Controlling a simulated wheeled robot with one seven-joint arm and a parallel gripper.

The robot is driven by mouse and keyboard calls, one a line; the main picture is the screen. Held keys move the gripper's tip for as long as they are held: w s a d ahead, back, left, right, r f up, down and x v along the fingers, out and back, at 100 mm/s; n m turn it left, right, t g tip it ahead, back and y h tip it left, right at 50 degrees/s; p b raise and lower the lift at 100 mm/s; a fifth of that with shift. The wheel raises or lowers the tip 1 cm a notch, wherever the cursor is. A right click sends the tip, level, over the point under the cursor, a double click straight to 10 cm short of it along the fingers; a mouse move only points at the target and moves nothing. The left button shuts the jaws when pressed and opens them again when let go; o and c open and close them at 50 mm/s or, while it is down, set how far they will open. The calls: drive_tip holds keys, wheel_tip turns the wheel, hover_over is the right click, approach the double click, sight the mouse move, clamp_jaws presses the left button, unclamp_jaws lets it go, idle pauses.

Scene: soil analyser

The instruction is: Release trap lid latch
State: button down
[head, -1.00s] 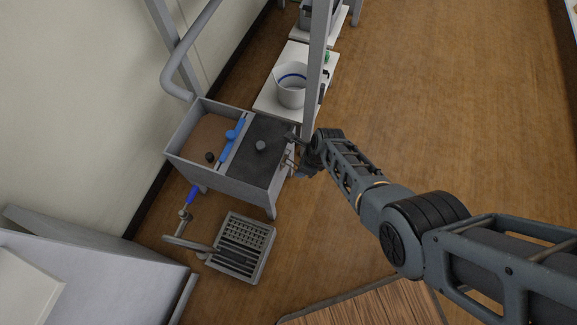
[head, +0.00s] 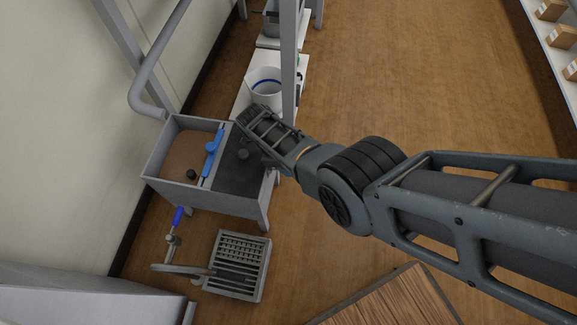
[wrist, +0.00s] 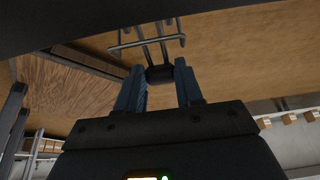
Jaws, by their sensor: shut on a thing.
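The trap is a grey tank (head: 203,200) on legs in the head view. My wrist hides the lid's far right corner, and my fingers cannot be seen there. In the wrist view, my gripper (wrist: 159,84) has its two blue-grey fingers on either side of a small dark block. Thin rods run from this block to a wire bar; they look like the latch (wrist: 158,73). The gripper is shut on it.
The tank's left part is open and holds brown liquid, with a blue handle (head: 212,150) beside the lid. A grey post (head: 289,60) and a white bucket (head: 267,93) stand close behind my wrist. A slotted grate (head: 239,265) lies in front.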

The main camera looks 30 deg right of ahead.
idle(0.5)
drive_tip(key=c, duration=0.7)
unclamp_jaws()
drive_tip(key=p+v, duration=0.2)
drive_tip(key=v, duration=0.6)
drive_tip(key=shift+a+f+p, duration=0.1)
drive_tip(key=shift+p, duration=0.3)
